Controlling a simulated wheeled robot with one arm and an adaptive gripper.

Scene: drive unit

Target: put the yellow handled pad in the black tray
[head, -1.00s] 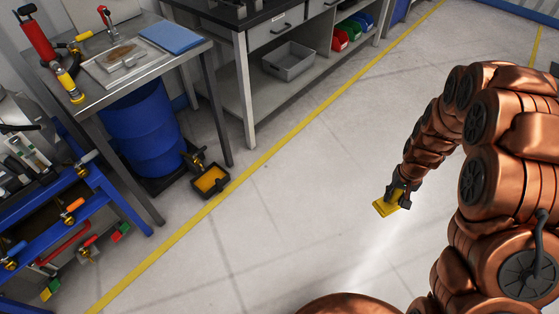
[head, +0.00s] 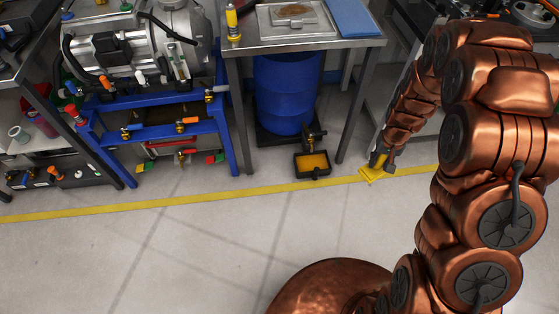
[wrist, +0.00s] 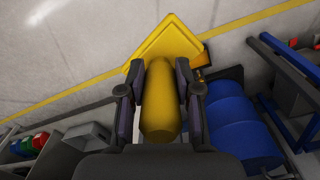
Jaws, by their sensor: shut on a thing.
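The yellow handled pad (head: 372,173) is held in my gripper (head: 384,160), right of the black tray in the head view. In the wrist view my gripper (wrist: 160,98) is shut around the pad's thick yellow handle, and the flat square yellow plate (wrist: 168,42) points away beyond the fingers. The black tray (head: 313,175) stands on the floor below the drum's tap and has an orange-yellow inside. In the wrist view only a small part of what looks like the tray shows behind the plate's right edge. The pad is apart from the tray.
A blue drum (head: 287,95) stands under the steel table (head: 300,40), whose legs flank the tray. A blue-framed pump stand (head: 160,125) is at left. A yellow line (head: 220,199) crosses the floor, which is clear in front of the tray.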

